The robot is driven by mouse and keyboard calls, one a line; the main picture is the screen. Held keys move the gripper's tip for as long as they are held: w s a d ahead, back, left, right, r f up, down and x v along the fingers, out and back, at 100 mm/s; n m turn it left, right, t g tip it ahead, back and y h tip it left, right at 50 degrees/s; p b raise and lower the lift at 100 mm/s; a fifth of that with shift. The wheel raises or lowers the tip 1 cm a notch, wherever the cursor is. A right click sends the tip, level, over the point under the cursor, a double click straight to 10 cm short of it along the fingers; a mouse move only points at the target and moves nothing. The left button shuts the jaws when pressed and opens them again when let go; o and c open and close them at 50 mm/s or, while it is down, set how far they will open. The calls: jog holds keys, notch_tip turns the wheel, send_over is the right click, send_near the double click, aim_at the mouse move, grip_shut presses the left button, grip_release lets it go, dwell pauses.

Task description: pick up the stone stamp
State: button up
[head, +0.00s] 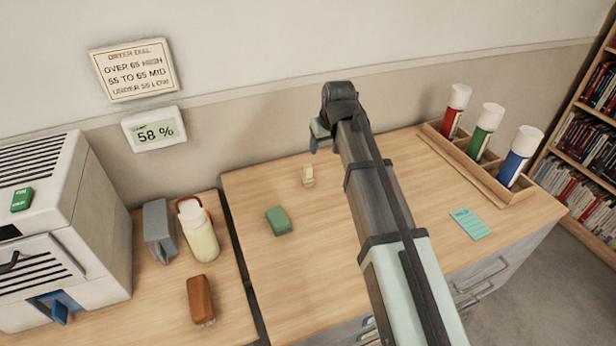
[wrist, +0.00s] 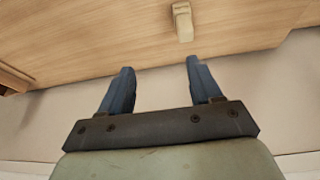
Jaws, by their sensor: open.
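A small cream block that looks like the stone stamp (head: 308,176) stands on the wooden top near the wall. In the wrist view the stamp (wrist: 182,22) is at the top edge, beyond the fingertips and a little right of the middle between them. My gripper (head: 314,146) is above the back of the wooden top, partly hidden by my own arm. In the wrist view its two blue fingers (wrist: 160,67) are spread apart with nothing between them. The stamp is apart from both fingers.
A green block (head: 278,221) lies left of the stamp. A wooden rack (head: 463,165) with red, green and blue capped bottles is at the back right, and a teal card (head: 471,223) lies before it. A cream bottle (head: 201,238) and a brown brush (head: 201,299) are on the left surface.

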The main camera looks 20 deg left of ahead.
aim_at(307, 173)
jog(key=shift+y, duration=0.3)
jog(key=a+f, duration=0.1)
jog(key=f, duration=0.1)
jog(key=a+f, duration=0.2)
jog(key=f, duration=0.1)
jog(key=a+f, duration=0.1)
jog(key=f, duration=0.1)
jog(key=shift+s+a+f, duration=0.25)
jog(key=shift+s+f, duration=0.05)
jog(key=shift+s+x, duration=0.2)
jog(key=shift+x, duration=1.4)
jog(key=shift+s+x, duration=0.2)
jog(key=shift+x, duration=1.4)
jog(key=shift+d+f, duration=0.15)
jog(key=shift+f, duration=0.05)
jog(key=shift+c, duration=0.2)
grip_shut()
jog(key=shift+r, duration=0.1)
